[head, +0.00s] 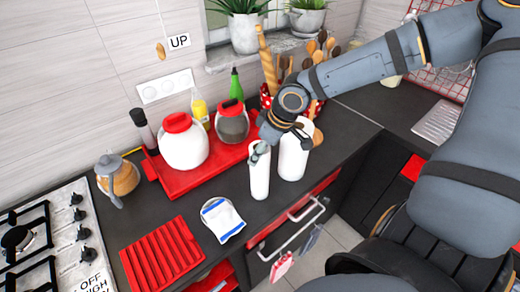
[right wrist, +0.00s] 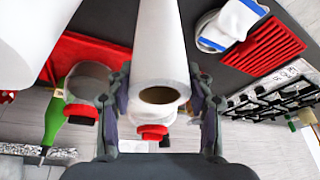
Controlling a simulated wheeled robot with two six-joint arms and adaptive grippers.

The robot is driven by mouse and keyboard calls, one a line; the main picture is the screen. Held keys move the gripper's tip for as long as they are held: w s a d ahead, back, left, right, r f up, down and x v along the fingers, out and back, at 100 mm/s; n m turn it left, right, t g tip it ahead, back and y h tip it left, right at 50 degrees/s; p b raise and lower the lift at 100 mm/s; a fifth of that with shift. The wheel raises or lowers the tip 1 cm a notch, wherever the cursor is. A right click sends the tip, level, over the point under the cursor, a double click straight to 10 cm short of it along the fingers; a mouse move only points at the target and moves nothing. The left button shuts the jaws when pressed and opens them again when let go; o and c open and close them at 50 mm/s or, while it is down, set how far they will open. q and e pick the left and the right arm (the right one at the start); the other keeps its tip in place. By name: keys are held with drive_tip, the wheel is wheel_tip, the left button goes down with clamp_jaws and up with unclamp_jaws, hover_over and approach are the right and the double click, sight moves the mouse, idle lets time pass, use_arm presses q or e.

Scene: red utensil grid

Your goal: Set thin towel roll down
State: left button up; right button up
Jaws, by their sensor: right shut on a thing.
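The thin towel roll (head: 260,178) is white and upright near the front edge of the dark counter. My right gripper (head: 261,150) is shut on its upper part. In the right wrist view the roll (right wrist: 160,45) runs between the two fingers of my right gripper (right wrist: 160,85), with its hollow end facing the camera. I cannot tell whether its lower end touches the counter. A thicker white roll (head: 294,157) stands just right of it and behind, partly hidden by my gripper. My left gripper is in neither view.
A red tray (head: 185,183) with jars and bottles lies behind to the left. A white-and-blue cloth on a dish (head: 222,220) and a red ridged rack (head: 160,256) lie front left. The stove (head: 45,235) is far left.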

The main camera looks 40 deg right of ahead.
drive_tip(key=shift+f, duration=0.1)
drive_tip(key=o, duration=0.9)
drive_tip(key=shift+s, duration=0.1)
drive_tip(key=o, duration=0.5)
drive_tip(key=v, duration=0.6)
drive_tip(key=b+v, duration=0.2)
drive_tip(key=v, duration=0.4)
